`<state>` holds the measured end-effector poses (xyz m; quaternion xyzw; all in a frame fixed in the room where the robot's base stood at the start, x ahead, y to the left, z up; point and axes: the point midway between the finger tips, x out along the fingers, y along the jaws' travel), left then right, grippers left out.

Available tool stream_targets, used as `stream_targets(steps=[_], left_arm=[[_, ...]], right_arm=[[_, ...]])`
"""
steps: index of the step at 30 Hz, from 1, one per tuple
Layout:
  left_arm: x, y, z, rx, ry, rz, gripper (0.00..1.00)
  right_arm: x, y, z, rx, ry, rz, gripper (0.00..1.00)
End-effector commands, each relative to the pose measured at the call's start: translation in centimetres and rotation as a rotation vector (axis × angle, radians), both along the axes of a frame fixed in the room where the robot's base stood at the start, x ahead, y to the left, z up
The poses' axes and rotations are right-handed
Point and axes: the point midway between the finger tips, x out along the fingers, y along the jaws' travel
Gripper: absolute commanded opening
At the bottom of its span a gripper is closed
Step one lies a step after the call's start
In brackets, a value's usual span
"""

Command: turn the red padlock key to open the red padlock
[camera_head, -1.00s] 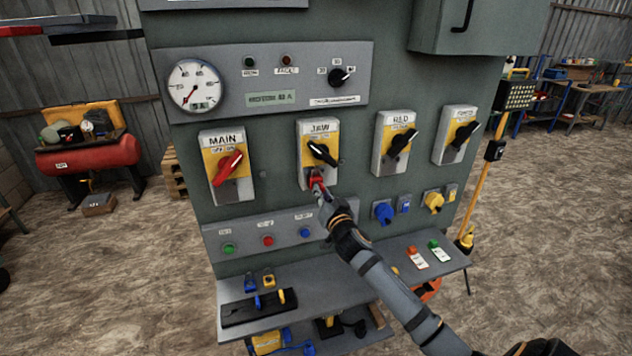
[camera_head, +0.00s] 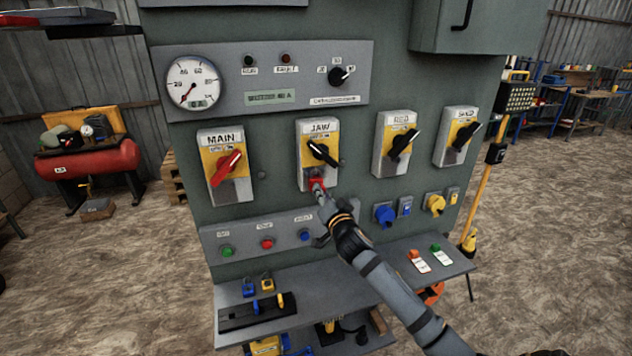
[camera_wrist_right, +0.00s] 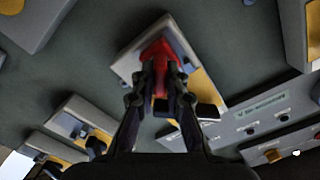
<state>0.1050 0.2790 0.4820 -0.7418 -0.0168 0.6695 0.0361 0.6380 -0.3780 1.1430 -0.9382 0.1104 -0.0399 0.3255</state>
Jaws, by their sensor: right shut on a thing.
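The red padlock (camera_head: 316,182) hangs at the lower part of the JAW switch box (camera_head: 330,172), below its black handle. It also shows in the right wrist view (camera_wrist_right: 158,47), partly covered by my fingers. My right gripper (camera_head: 320,191) reaches up to it from the lower right. In the right wrist view its fingers (camera_wrist_right: 160,88) are shut on the red padlock key (camera_wrist_right: 160,76), which lines up with the padlock front. The key's shaft and the shackle's state cannot be made out. My left gripper is out of view.
The MAIN (camera_head: 225,168), RED (camera_head: 394,143) and rightmost (camera_head: 456,136) switch boxes flank the JAW box. A button panel (camera_head: 285,240) lies lower left of my gripper. Blue and yellow sockets are at right. A shelf (camera_head: 335,280) with small padlocks and tags juts out below.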

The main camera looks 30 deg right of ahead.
Motion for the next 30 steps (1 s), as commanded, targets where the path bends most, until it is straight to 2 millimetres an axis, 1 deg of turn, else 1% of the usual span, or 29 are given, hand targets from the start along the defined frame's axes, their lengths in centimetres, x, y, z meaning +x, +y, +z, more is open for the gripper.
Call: stream_targets(steps=[9, 14, 28, 29, 30], left_arm=[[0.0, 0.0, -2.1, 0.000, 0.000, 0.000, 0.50], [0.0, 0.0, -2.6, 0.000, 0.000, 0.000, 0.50], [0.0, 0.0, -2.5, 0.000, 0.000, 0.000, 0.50], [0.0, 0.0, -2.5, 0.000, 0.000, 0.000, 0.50], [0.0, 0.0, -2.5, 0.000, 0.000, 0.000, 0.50]], right_arm=[[0.1, 0.0, -0.1, 0.206, -0.056, 0.003, 0.00], [0.1, 0.0, 0.1, 0.295, -0.076, 0.003, 0.00], [0.1, 0.0, 0.2, 0.312, -0.079, 0.003, 0.00], [0.1, 0.0, 0.2, 0.312, -0.079, 0.003, 0.16], [0.1, 0.0, 0.2, 0.311, -0.079, 0.003, 0.22]])
